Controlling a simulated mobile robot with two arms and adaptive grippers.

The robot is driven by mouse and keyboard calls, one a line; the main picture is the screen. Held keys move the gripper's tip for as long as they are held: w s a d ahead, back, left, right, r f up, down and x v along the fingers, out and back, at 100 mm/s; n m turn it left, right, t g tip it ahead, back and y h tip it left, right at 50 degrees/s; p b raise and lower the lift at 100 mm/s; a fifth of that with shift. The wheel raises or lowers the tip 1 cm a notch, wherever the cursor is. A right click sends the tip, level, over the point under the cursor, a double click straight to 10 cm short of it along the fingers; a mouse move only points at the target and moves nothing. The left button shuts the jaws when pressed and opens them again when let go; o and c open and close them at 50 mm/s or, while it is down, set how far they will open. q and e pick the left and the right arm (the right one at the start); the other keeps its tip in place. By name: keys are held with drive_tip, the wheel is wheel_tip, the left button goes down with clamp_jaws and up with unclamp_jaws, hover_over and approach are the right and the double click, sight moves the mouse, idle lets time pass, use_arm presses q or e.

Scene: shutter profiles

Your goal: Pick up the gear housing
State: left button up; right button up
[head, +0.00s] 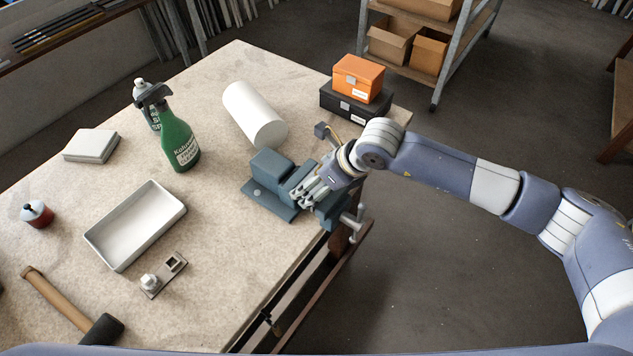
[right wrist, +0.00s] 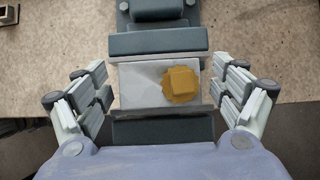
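A pale grey block with a yellow-brown raised patch (right wrist: 133,86) sits between the jaws of the blue-grey vise (right wrist: 158,43); it is likely the gear housing. The vise (head: 268,165) is at the table's right edge in the head view, where my gripper hides the block. My right gripper (right wrist: 184,84) is open, with its fingers apart on the left and right of the block and no visible contact. In the head view the right gripper (head: 314,187) is over the vise. My left gripper is not in view.
On the table (head: 230,215) are a white roll (head: 252,112), a green bottle (head: 180,140), a shallow white tray (head: 135,225), a small metal part (head: 163,275) and a mallet (head: 60,300). An orange box (head: 358,77) on a black case (head: 350,105) stands behind the vise.

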drive_tip(key=c, duration=1.3)
drive_tip(key=shift+c, duration=0.7)
drive_tip(key=shift+w+r, duration=0.1)
drive_tip(key=shift+r, duration=0.1)
